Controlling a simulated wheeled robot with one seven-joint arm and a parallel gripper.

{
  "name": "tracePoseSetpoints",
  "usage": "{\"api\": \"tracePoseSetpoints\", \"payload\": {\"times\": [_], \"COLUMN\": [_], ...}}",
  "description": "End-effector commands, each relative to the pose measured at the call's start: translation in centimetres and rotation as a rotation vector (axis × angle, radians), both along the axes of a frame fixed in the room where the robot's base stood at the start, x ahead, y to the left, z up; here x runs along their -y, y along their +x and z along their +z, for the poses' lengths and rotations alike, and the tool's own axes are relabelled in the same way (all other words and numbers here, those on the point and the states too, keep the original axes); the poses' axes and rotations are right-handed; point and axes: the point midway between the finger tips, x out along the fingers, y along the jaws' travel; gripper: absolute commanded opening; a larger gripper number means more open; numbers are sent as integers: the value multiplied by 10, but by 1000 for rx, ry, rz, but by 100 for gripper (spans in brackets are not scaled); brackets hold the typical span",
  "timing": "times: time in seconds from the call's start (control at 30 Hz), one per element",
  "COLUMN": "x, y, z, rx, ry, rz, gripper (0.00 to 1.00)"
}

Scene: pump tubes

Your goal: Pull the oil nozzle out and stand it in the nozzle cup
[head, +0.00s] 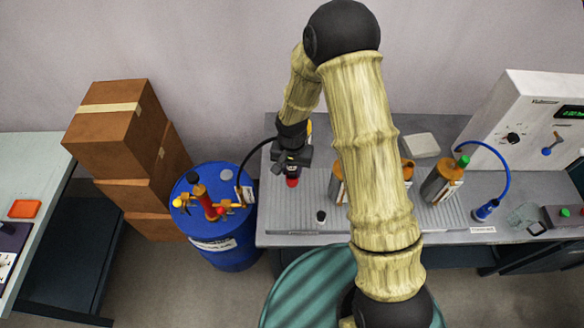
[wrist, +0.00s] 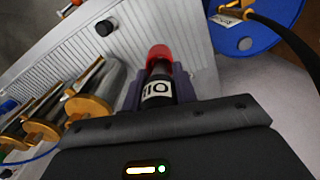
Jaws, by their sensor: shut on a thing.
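My gripper (head: 291,162) is above the left part of the grey bench. It is shut on the oil nozzle, a dark body with a white "OIL" label and a red end. The red end (head: 292,182) shows below the gripper in the head view. In the wrist view the oil nozzle (wrist: 157,90) sits between the fingers (wrist: 157,88). The nozzle's red end appears clear of other things, over the ribbed tray; its exact height is hard to tell. A black hose (head: 246,158) arcs from the blue drum side up toward the gripper. I cannot make out the nozzle cup with certainty.
Metal cylinders with orange ends (head: 437,182) stand right of the gripper, partly behind my arm. A small black cap (head: 321,216) is on the ribbed tray (head: 290,221). A blue drum (head: 229,252) stands left of the bench. A blue-hosed nozzle (head: 485,211) is at right.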

Motion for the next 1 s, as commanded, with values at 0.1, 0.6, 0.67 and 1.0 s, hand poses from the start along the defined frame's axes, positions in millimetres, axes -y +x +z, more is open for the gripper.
{"api": "tracePoseSetpoints", "payload": {"times": [0.1, 0.6, 0.67, 1.0], "x": [0, 0, 0, 0], "y": [0, 0, 0, 1], "z": [-3, -7, -7, 5], "rx": [0, 0, 0, 3], "ry": [0, 0, 0, 1], "rz": [0, 0, 0, -1], "gripper": [0, 53, 53, 53]}}
